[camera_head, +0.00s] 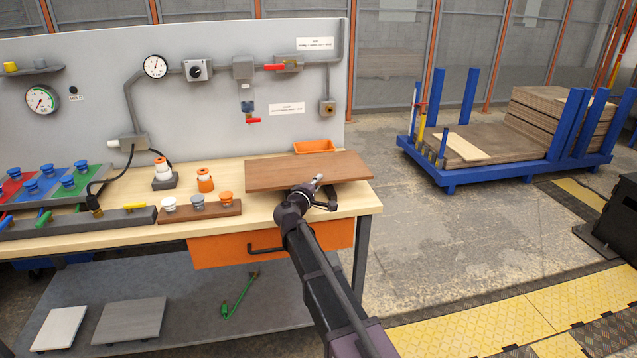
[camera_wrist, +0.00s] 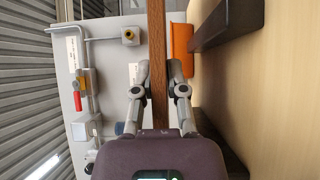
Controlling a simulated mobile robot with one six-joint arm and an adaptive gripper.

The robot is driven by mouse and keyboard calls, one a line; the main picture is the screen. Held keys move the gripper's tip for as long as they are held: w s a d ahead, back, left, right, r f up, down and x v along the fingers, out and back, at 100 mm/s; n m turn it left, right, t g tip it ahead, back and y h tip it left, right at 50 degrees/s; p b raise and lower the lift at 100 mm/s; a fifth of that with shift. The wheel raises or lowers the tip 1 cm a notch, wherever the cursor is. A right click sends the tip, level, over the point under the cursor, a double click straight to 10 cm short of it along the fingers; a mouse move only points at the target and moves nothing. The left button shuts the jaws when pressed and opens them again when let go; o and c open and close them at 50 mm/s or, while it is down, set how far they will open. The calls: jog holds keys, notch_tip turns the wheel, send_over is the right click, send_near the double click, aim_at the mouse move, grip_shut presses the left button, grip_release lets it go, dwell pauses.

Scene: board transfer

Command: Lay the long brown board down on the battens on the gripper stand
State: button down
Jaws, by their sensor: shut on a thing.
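The long brown board (camera_head: 290,174) is held roughly flat above the right end of the workbench. My gripper (camera_head: 318,183) is shut on its near edge. In the wrist view the board (camera_wrist: 158,45) shows edge-on between the two fingers of my gripper (camera_wrist: 164,90). Two dark battens (camera_wrist: 225,22) (camera_wrist: 225,150) stand on the pale bench top to the right in that view, with a visible gap between them and the board. In the head view the battens are hidden by the board and gripper.
An orange tray (camera_head: 314,146) sits behind the board near the panel (camera_head: 225,110). A brown block with several capped pieces (camera_head: 200,212) is left of the board. An orange drawer (camera_head: 215,250) is below the bench top (camera_head: 120,226). A blue cart (camera_head: 500,175) stands at the right.

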aim_at(309, 212)
jog(key=shift+f+b, duration=1.5)
jog(key=shift+f, duration=0.3)
jog(key=shift+f+b, duration=0.25)
jog(key=shift+b, duration=0.05)
jog(key=c, duration=0.6)
grip_release()
jog(key=shift+o, duration=0.2)
jog(key=shift+s, duration=0.2)
jog(key=shift+v, duration=1.4)
jog(key=shift+v, duration=1.55)
jog(key=shift+w, duration=0.1)
